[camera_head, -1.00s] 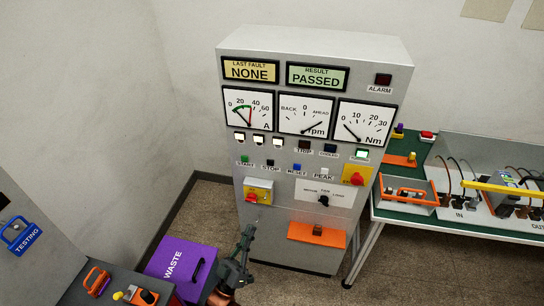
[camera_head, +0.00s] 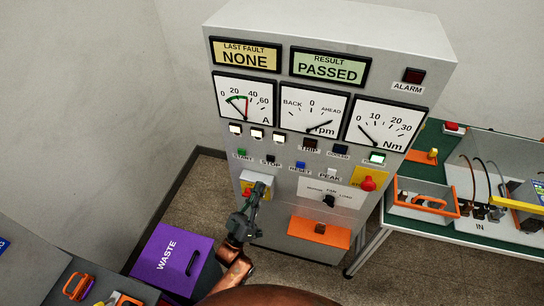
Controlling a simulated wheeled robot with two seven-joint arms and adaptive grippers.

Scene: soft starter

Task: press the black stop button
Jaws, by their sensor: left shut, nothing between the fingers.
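The black stop button (camera_head: 270,157) is on the front of the grey cabinet (camera_head: 330,55), just above its STOP label. The green start button (camera_head: 242,152) is to its left and the blue reset button (camera_head: 300,165) to its right. My left gripper (camera_head: 260,187) is shut and empty, its tips pointing up toward the panel below the stop button. A small gap shows between tips and button in the picture. The gripper partly covers the yellow and red switch (camera_head: 247,190). My right gripper is not in view.
A red knob on a yellow plate (camera_head: 368,183) and a black selector knob (camera_head: 329,200) sit right of the gripper. An orange shelf (camera_head: 319,232) juts out below. A purple waste bin (camera_head: 172,262) stands at lower left, a green-topped bench (camera_head: 432,137) at right.

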